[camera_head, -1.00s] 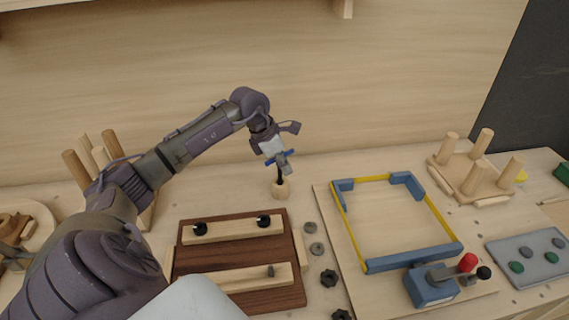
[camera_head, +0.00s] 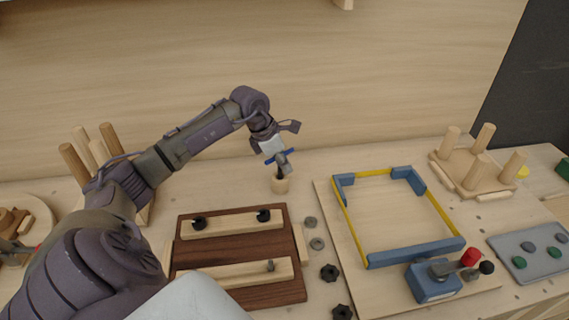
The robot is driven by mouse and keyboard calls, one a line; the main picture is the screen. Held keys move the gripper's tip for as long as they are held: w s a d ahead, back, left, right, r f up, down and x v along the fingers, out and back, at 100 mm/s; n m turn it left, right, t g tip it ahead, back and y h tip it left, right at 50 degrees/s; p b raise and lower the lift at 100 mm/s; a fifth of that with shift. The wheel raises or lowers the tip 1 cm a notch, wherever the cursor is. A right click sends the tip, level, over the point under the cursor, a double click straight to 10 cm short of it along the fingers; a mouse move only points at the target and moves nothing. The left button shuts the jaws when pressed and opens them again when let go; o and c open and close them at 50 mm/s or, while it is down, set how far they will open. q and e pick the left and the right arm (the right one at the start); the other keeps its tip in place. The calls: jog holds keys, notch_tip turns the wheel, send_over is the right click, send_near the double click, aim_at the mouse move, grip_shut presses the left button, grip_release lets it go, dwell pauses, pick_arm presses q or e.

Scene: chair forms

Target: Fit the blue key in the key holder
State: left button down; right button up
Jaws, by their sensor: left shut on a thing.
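My left gripper (camera_head: 281,161) reaches in from the left and is shut on the blue key (camera_head: 286,154), whose blue handle shows as a bar across the fingers. The small wooden key holder (camera_head: 280,184) stands on the table straight below the gripper. A short dark piece shows between the fingertips and the top of the holder. Whether the key's shaft is inside the holder is too small to tell. My right gripper is not in view.
A dark wooden board (camera_head: 236,246) with light strips and black knobs lies in front. To the right are a yellow and blue frame (camera_head: 413,248) on a board, a blue lever box (camera_head: 433,284) and a pegged stand (camera_head: 478,168). Loose dark knobs (camera_head: 329,272) lie between the boards.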

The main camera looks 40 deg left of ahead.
pick_arm(q)
jog(key=shift+f, duration=0.15)
jog(key=c, duration=1.2)
grip_release()
jog(key=v, duration=1.2)
jog(key=shift+s, duration=0.1)
